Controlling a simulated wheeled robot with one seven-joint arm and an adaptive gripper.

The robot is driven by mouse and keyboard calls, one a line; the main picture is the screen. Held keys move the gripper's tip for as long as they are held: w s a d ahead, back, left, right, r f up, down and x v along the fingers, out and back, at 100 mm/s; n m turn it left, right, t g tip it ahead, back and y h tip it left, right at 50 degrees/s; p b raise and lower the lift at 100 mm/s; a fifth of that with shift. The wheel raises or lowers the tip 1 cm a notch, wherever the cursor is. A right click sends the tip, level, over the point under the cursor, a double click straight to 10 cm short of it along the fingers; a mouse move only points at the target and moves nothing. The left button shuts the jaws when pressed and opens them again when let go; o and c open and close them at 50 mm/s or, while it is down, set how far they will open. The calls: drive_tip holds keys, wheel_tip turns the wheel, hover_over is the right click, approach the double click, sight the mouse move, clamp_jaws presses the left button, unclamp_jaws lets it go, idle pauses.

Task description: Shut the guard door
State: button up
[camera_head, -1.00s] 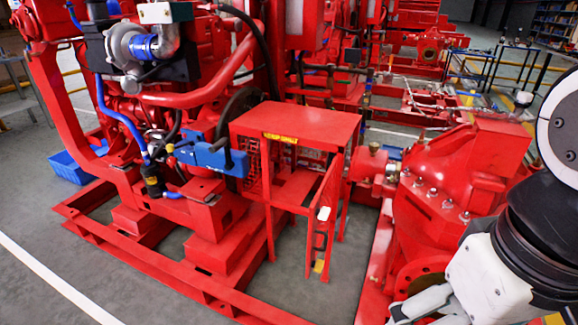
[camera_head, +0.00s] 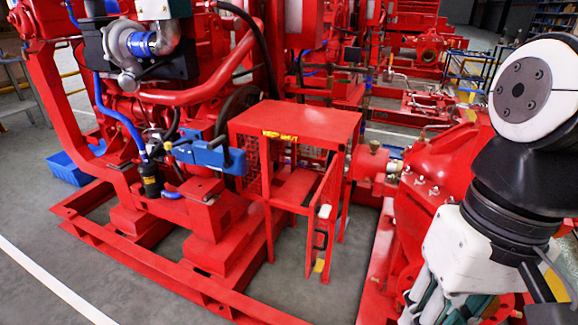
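The red guard (camera_head: 297,122) is a box-like frame with a flat top and mesh sides, in the middle of the head view. A yellow label lies along its top front edge. Its guard door (camera_head: 327,205) stands open, swung outward toward the camera and seen nearly edge-on. My gripper is not in view; the arm's lower end runs out of the frame at the bottom.
A red engine (camera_head: 190,90) with a blue hose stands left of the guard. A red pump casing (camera_head: 450,160) stands right, partly hidden by my arm. Red base rails (camera_head: 170,265) run along the front. Grey floor (camera_head: 60,260) is clear at front left.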

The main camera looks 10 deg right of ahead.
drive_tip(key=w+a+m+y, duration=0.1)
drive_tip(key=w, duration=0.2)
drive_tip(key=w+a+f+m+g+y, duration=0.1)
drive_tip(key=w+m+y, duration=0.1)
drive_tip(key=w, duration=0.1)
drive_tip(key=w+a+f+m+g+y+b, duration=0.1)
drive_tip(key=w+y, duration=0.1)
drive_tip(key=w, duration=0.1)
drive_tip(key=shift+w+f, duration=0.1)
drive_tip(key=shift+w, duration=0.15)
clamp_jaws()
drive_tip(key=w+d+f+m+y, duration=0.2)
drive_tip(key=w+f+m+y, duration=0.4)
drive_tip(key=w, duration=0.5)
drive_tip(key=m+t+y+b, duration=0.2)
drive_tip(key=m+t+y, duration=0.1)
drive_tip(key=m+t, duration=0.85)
approach(313, 230)
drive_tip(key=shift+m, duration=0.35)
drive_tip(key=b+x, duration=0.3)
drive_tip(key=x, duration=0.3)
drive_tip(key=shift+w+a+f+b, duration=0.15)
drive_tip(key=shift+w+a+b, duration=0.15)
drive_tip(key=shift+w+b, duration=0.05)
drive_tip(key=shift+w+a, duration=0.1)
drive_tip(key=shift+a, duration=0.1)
